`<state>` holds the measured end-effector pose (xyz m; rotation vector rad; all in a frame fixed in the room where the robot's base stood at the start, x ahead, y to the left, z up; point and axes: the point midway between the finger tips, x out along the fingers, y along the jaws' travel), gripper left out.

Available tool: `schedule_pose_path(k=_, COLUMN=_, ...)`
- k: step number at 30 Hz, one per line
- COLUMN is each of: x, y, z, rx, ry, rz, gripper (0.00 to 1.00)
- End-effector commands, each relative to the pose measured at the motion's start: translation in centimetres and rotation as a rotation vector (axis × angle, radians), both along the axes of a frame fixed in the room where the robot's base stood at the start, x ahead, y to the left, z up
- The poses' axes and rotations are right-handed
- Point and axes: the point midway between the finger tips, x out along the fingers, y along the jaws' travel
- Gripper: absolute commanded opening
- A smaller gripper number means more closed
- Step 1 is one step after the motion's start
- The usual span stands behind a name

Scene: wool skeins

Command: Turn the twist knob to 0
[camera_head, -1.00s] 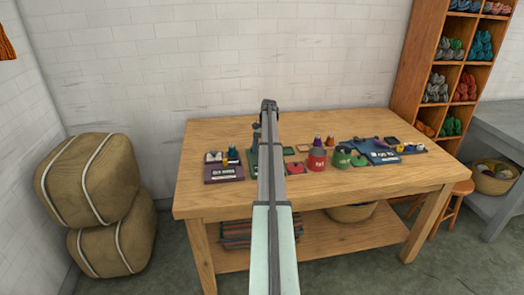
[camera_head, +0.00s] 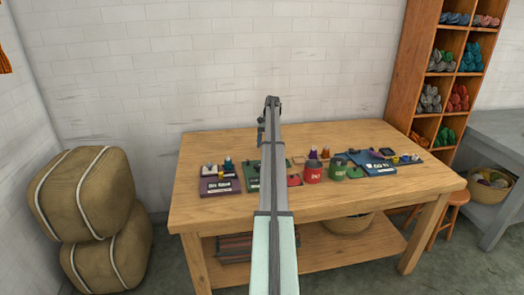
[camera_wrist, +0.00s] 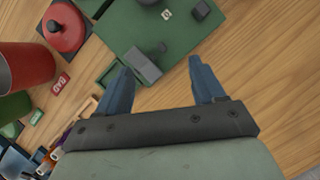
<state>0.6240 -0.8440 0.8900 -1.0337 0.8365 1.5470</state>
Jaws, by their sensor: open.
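In the wrist view my gripper (camera_wrist: 160,68) is open, with its two blue fingers apart over a green board (camera_wrist: 190,38). A dark grey block-like piece (camera_wrist: 141,66), which may be the twist knob, stands on the board near the left fingertip. I cannot tell whether they touch. A small white mark (camera_wrist: 167,14) lies farther up the board, but I cannot read the knob's setting. In the head view my arm partly hides the green board (camera_head: 252,178), and the fingers cannot be made out.
A red can (camera_head: 313,173) and a green can (camera_head: 337,171) stand right of my arm on the wooden table (camera_head: 330,205). A purple board (camera_head: 220,187) lies left and a blue board (camera_head: 380,168) right. A red lidded piece (camera_wrist: 65,30) is at the wrist view's upper left.

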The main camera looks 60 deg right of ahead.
Motion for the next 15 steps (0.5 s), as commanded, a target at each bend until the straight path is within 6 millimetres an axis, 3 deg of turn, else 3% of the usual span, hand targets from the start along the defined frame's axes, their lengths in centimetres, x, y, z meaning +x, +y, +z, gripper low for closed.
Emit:
schedule_pose_path(k=1, x=0.4, y=-1.3, z=0.0, rx=0.0, ry=0.0, rz=-0.001, gripper=0.68)
schedule_pose_path(k=6, x=0.7, y=-3.1, z=0.0, rx=0.0, ry=0.0, rz=-0.001, gripper=0.68)
schedule_pose_path(k=15, x=0.7, y=-3.4, z=0.0, rx=0.0, ry=0.0, rz=-0.001, gripper=0.68)
